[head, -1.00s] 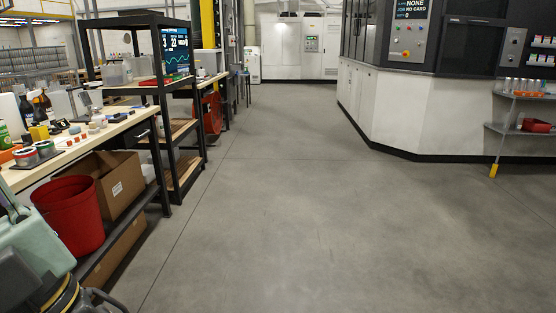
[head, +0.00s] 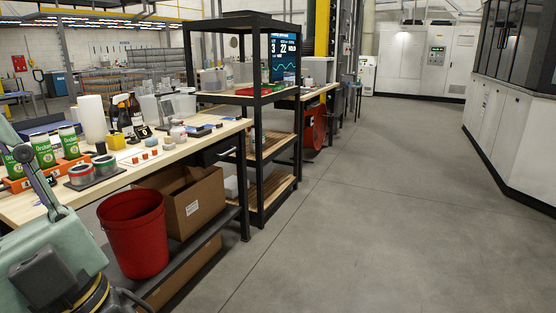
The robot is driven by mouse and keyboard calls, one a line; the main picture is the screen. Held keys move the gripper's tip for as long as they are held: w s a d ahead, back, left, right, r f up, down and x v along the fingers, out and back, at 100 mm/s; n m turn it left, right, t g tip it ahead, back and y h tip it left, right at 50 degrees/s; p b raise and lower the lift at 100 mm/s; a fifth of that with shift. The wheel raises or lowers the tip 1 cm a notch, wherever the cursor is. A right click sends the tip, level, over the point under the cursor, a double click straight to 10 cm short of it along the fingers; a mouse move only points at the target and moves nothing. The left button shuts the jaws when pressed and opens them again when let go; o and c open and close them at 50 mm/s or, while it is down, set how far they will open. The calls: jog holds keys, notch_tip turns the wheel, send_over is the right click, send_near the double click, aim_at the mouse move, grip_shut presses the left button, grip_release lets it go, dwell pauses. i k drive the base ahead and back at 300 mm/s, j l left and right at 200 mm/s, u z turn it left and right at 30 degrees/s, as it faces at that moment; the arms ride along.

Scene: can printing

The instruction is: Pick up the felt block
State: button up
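I cannot pick out the felt block with certainty. Small items lie on the wooden workbench (head: 172,156) at the left of the head view. Among them are a yellow block (head: 116,137), small orange-red pieces (head: 145,155) and a low dark item with blue beside it (head: 199,132). They are too small to tell which, if any, is felt. My gripper is not in view.
Green-and-white cans (head: 44,151) stand in an orange tray at the bench's left. A red bin (head: 134,236) and a cardboard box (head: 192,203) sit on the lower shelf. A black rack (head: 256,160) stands beyond. The grey floor (head: 370,220) is clear.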

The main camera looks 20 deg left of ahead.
aim_at(169, 145)
jog(key=i+u, duration=0.45)
jog(key=i, duration=0.15)
jog(key=i+u, duration=0.45)
jog(key=i, duration=0.15)
jog(key=i+j+u, duration=0.1)
jog(key=i+u, duration=0.2)
jog(key=i, duration=0.3)
jog(key=i+l+u, duration=0.1)
jog(key=i+u, duration=0.2)
jog(key=i, duration=0.3)
jog(key=i+z, duration=0.15)
jog(key=z, duration=0.3)
jog(key=i, duration=0.45)
